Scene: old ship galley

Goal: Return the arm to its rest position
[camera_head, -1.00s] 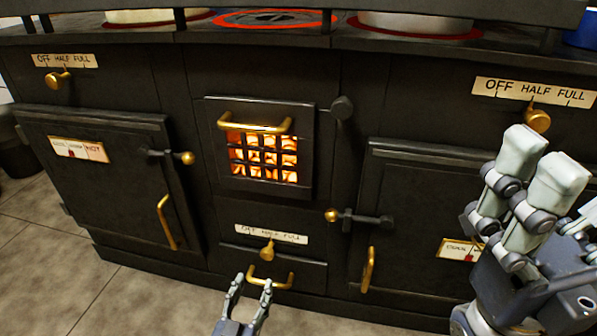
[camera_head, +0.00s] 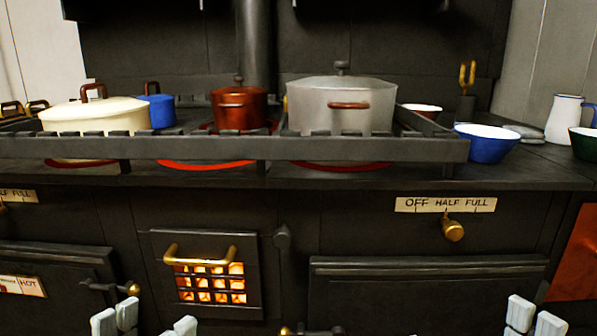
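My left gripper (camera_head: 150,322) shows at the bottom edge, left of centre. Its pale fingertips stand apart with nothing between them. My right gripper (camera_head: 478,324) shows at the bottom right, with two pale fingertips and what looks like another tip at the bottom edge further left. It looks open and empty. Both palms and arms are below the picture. The fingertips show in front of the black stove front (camera_head: 340,215).
A cream pot (camera_head: 95,117), red-brown pot (camera_head: 238,108) and large grey pot (camera_head: 340,108) stand on the stove behind a rail (camera_head: 215,148). A blue bowl (camera_head: 487,148) and white jug (camera_head: 564,118) stand at the right. The grated fire door (camera_head: 207,270) glows.

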